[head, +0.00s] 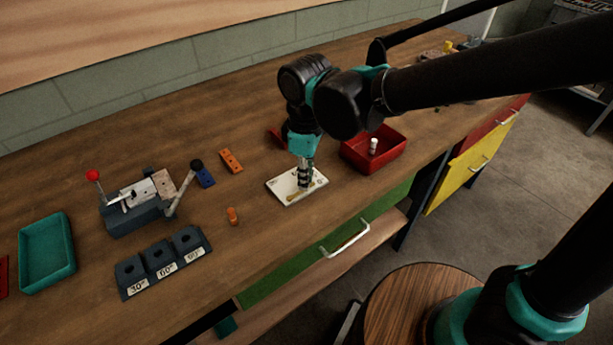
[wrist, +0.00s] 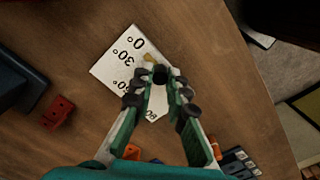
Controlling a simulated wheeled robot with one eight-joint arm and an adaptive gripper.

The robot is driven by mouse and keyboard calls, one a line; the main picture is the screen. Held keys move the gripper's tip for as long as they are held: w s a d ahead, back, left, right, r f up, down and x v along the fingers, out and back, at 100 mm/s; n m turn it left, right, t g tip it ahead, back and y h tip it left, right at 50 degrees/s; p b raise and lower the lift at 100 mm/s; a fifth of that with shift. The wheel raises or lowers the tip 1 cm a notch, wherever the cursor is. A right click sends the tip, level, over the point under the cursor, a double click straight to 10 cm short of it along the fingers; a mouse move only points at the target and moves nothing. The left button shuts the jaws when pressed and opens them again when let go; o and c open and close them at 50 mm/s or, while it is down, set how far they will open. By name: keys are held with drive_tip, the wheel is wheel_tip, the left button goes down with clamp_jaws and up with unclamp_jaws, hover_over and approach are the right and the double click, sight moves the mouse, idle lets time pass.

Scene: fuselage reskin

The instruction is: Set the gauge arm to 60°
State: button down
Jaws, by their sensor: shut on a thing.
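The gauge is a white plate (head: 283,187) lying flat on the bench, and it also shows in the wrist view (wrist: 108,68). In the wrist view its printed marks 0° and 30° are clear; the marks further along are partly covered by my fingers. My gripper (head: 304,184) points down over the plate. In the wrist view my gripper (wrist: 160,86) is shut around a small dark knob (wrist: 160,74), which appears to belong to the gauge arm. A brass-coloured bit (wrist: 150,57) shows just beyond the fingertips. Most of the gauge arm is hidden, so its angle cannot be read.
A red bin (head: 365,160) with a white cylinder stands right of the plate. Left are an orange cylinder (head: 232,216), an orange block (head: 231,161), a blue block (head: 205,177), a clamp fixture (head: 137,215), labelled dark blocks (head: 163,265) and a teal tray (head: 46,252).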

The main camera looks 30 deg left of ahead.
drive_tip(key=n, duration=0.2)
drive_tip(key=a+n, duration=0.2)
drive_tip(key=n, duration=0.1)
drive_tip(key=shift+w+a+n, duration=0.15)
drive_tip(key=shift+a+n, duration=0.1)
drive_tip(key=shift+n, duration=0.05)
drive_tip(key=n, duration=0.1)
drive_tip(key=a+n, duration=0.1)
drive_tip(key=n, duration=0.1)
drive_tip(key=shift+s+a, duration=0.15)
drive_tip(key=shift+s, duration=0.05)
drive_tip(key=shift+s+a+n, duration=0.15)
drive_tip(key=shift+a+n, duration=0.1)
drive_tip(key=shift+n, duration=0.4)
drive_tip(key=shift+s+a+n, duration=0.15)
drive_tip(key=shift+a+n, duration=0.05)
drive_tip(key=shift+n, duration=0.45)
drive_tip(key=c, duration=1.5)
unclamp_jaws()
drive_tip(key=shift+r, duration=0.1)
wheel_tip(320, 180, up, 12)
drive_tip(key=shift+f, duration=0.1)
